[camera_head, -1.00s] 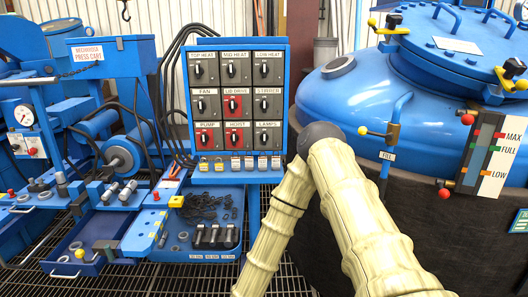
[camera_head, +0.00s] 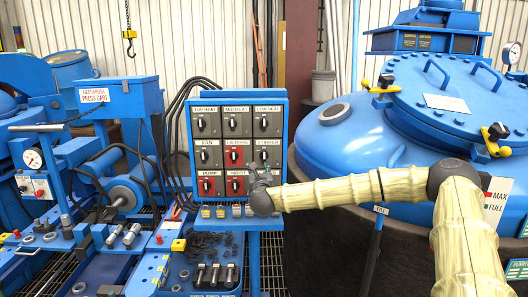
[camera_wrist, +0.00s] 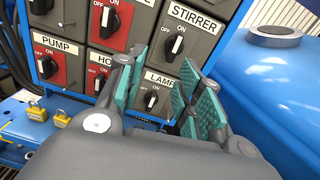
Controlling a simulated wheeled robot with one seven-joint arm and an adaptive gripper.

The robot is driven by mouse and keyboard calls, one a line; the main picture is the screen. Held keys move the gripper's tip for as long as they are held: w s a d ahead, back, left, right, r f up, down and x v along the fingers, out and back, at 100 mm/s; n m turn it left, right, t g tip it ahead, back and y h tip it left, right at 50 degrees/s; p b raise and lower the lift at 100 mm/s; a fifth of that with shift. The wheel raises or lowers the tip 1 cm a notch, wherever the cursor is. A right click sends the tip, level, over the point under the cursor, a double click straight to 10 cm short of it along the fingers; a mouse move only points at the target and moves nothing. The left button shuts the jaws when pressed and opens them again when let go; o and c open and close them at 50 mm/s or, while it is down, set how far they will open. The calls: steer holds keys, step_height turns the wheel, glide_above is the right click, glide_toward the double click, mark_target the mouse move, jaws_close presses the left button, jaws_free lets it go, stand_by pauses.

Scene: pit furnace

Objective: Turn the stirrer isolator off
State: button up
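The stirrer isolator (camera_head: 267,154) is a grey switch box with a black rotary knob, in the right column, middle row of the blue panel. My gripper (camera_head: 262,178) is in front of the panel's lower right, over the lamps switch. In the wrist view my gripper (camera_wrist: 163,66) has its teal-padded fingers apart and empty, with the lamps knob (camera_wrist: 150,100) showing between them. The stirrer knob lies beyond the fingertips, untouched.
Red lid drive (camera_head: 236,155), pump (camera_head: 207,185) and hoist (camera_head: 236,185) switches sit close by. The blue furnace vessel (camera_head: 345,150) stands close on the right. The press cart (camera_head: 118,100) is at left.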

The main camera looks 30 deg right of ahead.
mark_target(264, 155)
steer(key=shift+m+h, duration=0.5)
steer(key=shift+m, duration=0.2)
steer(key=x, duration=0.4)
steer(key=d+r+p+x, duration=0.1)
steer(key=x, duration=0.3)
steer(key=s+p+x, duration=0.1)
steer(key=x, duration=0.3)
steer(key=shift+s+d+r, duration=0.1)
steer(key=shift+d+r, duration=0.2)
steer(key=shift+r, duration=0.05)
jaws_close()
